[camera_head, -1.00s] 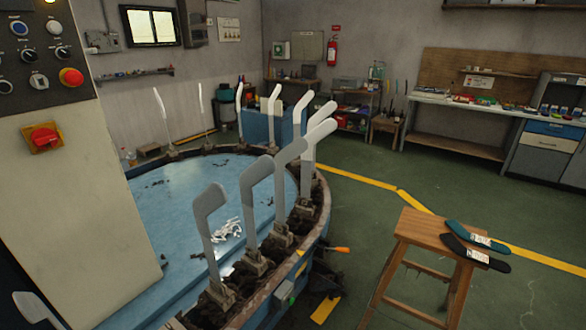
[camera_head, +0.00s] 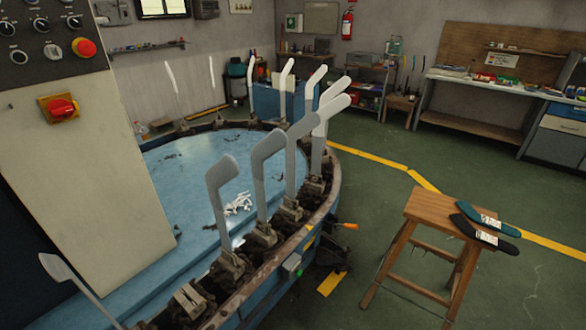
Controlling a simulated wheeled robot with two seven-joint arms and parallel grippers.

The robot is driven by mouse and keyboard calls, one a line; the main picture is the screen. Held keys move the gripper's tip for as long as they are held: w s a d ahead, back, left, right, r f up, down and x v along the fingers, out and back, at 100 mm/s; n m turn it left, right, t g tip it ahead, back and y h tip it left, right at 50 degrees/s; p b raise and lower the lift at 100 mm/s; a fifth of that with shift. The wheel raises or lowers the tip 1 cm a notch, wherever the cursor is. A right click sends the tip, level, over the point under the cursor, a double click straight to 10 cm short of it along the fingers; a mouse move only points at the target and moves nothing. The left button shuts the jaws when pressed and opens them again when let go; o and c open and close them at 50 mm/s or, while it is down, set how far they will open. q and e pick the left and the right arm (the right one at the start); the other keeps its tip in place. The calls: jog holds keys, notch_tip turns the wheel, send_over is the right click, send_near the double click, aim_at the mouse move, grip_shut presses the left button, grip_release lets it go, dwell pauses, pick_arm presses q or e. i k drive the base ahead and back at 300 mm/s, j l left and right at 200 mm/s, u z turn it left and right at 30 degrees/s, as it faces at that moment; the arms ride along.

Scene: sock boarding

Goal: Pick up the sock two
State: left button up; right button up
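Two socks lie side by side on a wooden stool (camera_head: 428,204) at the right. One is a teal sock (camera_head: 476,214), at the back of the seat. The other is a black sock (camera_head: 497,238), in front of it. Each has a pale label around it, and both reach past the seat's right edge. I cannot tell which one is called sock two. Neither of my grippers is in view.
A round blue machine table (camera_head: 200,177) fills the left, with several upright grey sock forms (camera_head: 267,178) along its rim. A control cabinet (camera_head: 80,170) stands at the far left. A workbench (camera_head: 480,90) is at the back right.

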aim_at(465, 206)
jog(key=z, duration=1.4)
jog(key=k, duration=0.4)
jog(key=u, duration=2.75)
jog(key=z, duration=2.75)
jog(key=i+j+z, duration=0.25)
jog(key=i, duration=0.3)
jog(key=l, duration=0.1)
